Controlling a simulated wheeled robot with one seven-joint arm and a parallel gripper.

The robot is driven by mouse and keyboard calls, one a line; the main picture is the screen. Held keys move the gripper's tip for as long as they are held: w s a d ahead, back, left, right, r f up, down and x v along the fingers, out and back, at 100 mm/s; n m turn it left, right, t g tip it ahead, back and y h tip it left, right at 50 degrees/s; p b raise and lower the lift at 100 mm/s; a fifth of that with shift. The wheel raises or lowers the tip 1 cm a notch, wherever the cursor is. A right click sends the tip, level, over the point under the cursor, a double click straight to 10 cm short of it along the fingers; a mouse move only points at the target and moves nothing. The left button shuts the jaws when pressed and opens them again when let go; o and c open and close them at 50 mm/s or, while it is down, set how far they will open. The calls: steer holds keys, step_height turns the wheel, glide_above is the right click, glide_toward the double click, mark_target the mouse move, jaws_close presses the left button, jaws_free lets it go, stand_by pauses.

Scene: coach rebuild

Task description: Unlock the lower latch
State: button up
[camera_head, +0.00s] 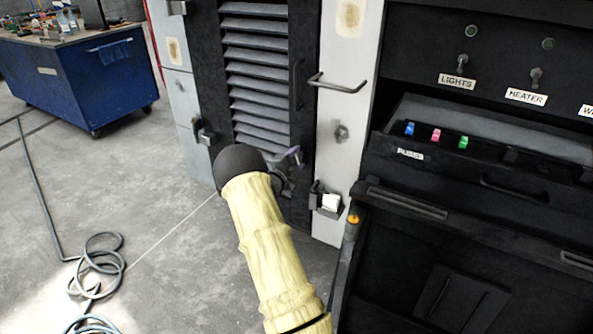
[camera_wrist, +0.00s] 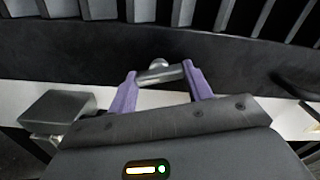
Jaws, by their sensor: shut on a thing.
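The lower latch (camera_wrist: 160,73) is a small grey metal lever with a round end, against the dark frame of the louvered door (camera_head: 258,75). My gripper (camera_wrist: 160,72) has its purple fingers on either side of the lever and is shut on it. In the head view my gripper (camera_head: 291,168) is low at the door's right edge, and my dark wrist hides part of it. The latch is hard to make out there.
A bar handle (camera_head: 340,84) and a round knob (camera_head: 342,132) are above. The fuse drawer (camera_head: 480,155) juts out at right. A hose (camera_head: 98,265) lies on the floor.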

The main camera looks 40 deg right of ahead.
steer(key=m+b, duration=0.2)
steer(key=b, duration=0.1)
steer(key=shift+f, duration=0.3)
steer(key=shift+r+m+b, duration=0.15)
steer(key=shift+m+b, duration=0.65)
steer(key=shift+b, duration=0.05)
steer(key=o, duration=1)
steer(key=shift+a, duration=0.1)
steer(key=p+v, duration=0.1)
steer(key=v, duration=1.6)
steer(key=shift+s+a, duration=0.1)
steer(key=shift+a, duration=0.05)
